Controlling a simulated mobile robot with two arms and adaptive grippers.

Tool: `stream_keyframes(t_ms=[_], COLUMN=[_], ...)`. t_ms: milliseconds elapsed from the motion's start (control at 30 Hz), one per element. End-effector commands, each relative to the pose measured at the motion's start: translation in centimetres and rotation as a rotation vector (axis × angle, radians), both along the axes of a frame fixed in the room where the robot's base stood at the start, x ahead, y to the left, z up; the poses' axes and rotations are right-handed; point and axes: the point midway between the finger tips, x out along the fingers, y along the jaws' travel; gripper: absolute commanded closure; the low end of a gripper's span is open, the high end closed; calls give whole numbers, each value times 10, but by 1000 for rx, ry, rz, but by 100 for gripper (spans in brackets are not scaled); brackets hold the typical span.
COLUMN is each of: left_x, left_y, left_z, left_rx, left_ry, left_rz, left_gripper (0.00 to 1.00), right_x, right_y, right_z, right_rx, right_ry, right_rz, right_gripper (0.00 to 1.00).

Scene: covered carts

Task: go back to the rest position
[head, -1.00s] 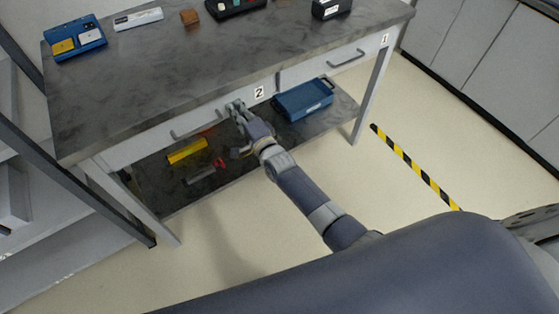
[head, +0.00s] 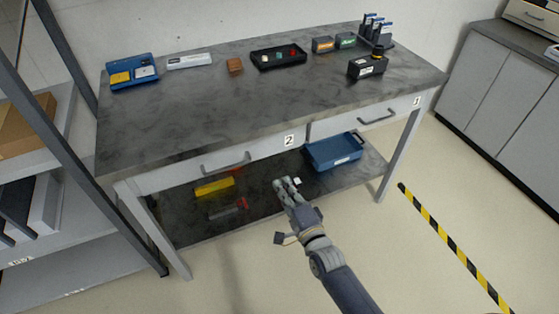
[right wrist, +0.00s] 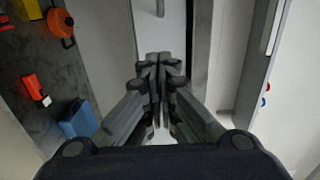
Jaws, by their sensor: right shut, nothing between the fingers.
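My right gripper (head: 287,184) is shut and empty. In the head view it shows in front of the workbench, below drawer 2 and over the lower shelf in the picture. Its closed fingers also show in the right wrist view (right wrist: 160,72). It looks apart from the bench, though the exact gap is hard to judge. Drawer 2 has a handle (head: 226,163) on its front and looks closed. Drawer 1, with its handle (head: 377,117), looks closed too. My left gripper is not in view.
The lower shelf (head: 187,231) holds a blue bin (head: 335,151), a yellow item (head: 214,186) and a red-and-grey tool (head: 227,209). The benchtop (head: 190,118) carries a black tray (head: 279,57) and several other items. A rack stands at left. Open floor (head: 400,250) lies in front.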

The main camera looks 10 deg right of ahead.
Motion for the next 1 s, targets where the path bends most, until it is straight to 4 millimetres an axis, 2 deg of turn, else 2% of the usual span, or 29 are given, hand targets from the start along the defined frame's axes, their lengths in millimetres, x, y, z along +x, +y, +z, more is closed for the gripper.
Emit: stream_keyframes(t_ms=[167, 267, 367, 467, 500, 567, 600, 700, 767, 800, 867, 1000], left_x=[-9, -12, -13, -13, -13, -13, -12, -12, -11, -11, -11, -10], left_y=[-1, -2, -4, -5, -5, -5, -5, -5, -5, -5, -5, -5], left_z=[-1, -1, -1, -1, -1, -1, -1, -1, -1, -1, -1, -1], left_rx=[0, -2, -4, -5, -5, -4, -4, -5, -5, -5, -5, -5], left_ry=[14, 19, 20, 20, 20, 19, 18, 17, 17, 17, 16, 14], left_rz=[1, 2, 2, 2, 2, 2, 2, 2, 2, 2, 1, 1], left_gripper=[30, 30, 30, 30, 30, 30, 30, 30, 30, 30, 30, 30], right_x=[-2, -6, -18, -43, -57, -80, -97, -146, -179, -202, -238, -329], right_y=[-1, -3, -8, -18, -23, -31, -36, -52, -61, -68, -78, -102], right_z=[-1, -18, -63, -126, -154, -194, -219, -277, -309, -329, -355, -406], right_rx=[-3, -46, -167, -352, -436, -554, -633, -817, -921, -986, -1079, -1269], right_ry=[2, 28, 97, 197, 242, 307, 348, 451, 509, 546, 600, 708], right_rz=[0, 0, 7, 37, 59, 97, 128, 222, 291, 343, 426, 649], right_gripper=[100, 100, 100, 100, 100, 100, 100, 100, 100, 100, 100, 100])
